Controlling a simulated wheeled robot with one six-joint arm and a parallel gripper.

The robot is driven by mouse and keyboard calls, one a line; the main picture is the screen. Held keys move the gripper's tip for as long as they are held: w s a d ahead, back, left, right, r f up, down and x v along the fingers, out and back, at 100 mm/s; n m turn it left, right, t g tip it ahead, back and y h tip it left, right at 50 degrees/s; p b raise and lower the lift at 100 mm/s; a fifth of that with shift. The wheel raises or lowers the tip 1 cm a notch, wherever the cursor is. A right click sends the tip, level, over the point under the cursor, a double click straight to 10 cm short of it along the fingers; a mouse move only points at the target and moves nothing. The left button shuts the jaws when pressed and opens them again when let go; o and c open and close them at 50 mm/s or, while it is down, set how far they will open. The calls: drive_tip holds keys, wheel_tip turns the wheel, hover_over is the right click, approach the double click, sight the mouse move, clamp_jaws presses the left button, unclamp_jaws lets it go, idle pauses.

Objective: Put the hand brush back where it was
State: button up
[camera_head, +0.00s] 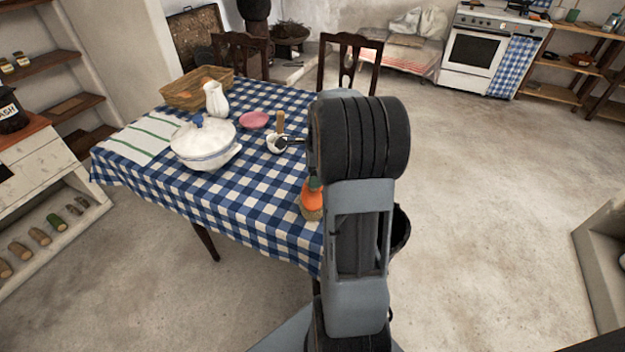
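I cannot make out a hand brush with certainty. An orange object with a tan lower part and a greenish top (312,203) shows at the table's right edge, partly hidden behind my arm. I cannot tell whether it is the brush, or whether it is held or standing. My arm rises in front of the right end of the table, and its thick black joint hides what lies behind it. My gripper's fingers cannot be made out.
The table (228,203) has a blue checked cloth. On it are a white tureen (203,146), a white jug (215,100), a wicker basket (180,95), a pink dish (254,120) and a small white bowl (273,147). Chairs stand behind. The floor (490,200) at right is clear.

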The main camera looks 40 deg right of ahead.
drive_tip(key=r, duration=0.6)
drive_tip(key=shift+s+d+r+p, duration=0.2)
drive_tip(key=shift+d+r+p, duration=0.1)
drive_tip(key=shift+d+r, duration=0.1)
drive_tip(key=s+a+n, duration=0.4)
drive_tip(key=a+n, duration=0.3)
drive_tip(key=n, duration=0.1)
drive_tip(key=s+a+n+t, duration=0.1)
drive_tip(key=s+a+n, duration=0.2)
drive_tip(key=a+n, duration=0.4)
drive_tip(key=s+a+n+t+h, duration=0.1)
drive_tip(key=s+a+n, duration=0.3)
drive_tip(key=a+n, duration=0.4)
drive_tip(key=shift+s+n, duration=0.35)
drive_tip(key=shift+n, duration=0.25)
drive_tip(key=shift+r, duration=0.2)
